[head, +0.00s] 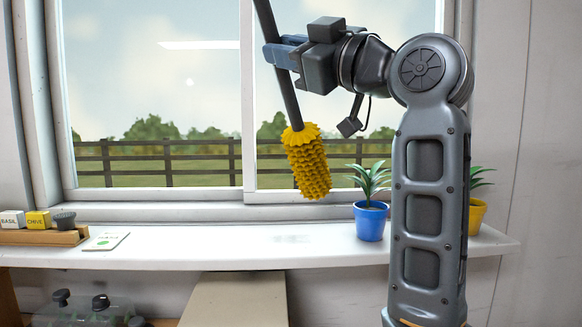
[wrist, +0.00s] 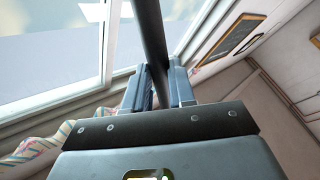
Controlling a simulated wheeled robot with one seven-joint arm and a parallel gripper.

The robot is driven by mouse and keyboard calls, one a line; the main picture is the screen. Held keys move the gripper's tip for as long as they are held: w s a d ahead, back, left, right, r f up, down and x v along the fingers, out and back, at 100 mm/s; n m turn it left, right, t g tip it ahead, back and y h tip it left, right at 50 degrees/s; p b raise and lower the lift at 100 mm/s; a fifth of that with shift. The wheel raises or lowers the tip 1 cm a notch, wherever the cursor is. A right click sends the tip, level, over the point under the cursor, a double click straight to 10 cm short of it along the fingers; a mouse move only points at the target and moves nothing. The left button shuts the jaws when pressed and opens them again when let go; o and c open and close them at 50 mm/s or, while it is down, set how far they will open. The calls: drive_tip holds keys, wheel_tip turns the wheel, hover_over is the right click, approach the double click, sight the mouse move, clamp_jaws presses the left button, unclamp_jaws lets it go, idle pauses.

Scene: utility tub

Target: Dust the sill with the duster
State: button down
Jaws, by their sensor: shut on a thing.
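The duster has a dark handle and a bumpy yellow head (head: 306,168). My gripper (head: 282,53) is shut on the dark handle, in front of the window. The handle runs up out of the head view, and the yellow head hangs down, slightly tilted, above the sill. In the wrist view the dark handle (wrist: 150,35) passes between the two fingers of my gripper (wrist: 160,85); the yellow head is not seen there. The white sill (head: 230,245) runs under the window. A faint greyish patch (head: 292,239) shows on it below the duster head.
A blue pot (head: 370,221) with a plant stands on the sill right of the duster. A yellow pot (head: 477,215) is partly hidden behind my arm. The middle sill is clear.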

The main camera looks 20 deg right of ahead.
idle(0.6)
drive_tip(key=shift+s+a+r+p, duration=0.2)
drive_tip(key=shift+s+r+p, duration=0.3)
drive_tip(key=shift+s, duration=0.3)
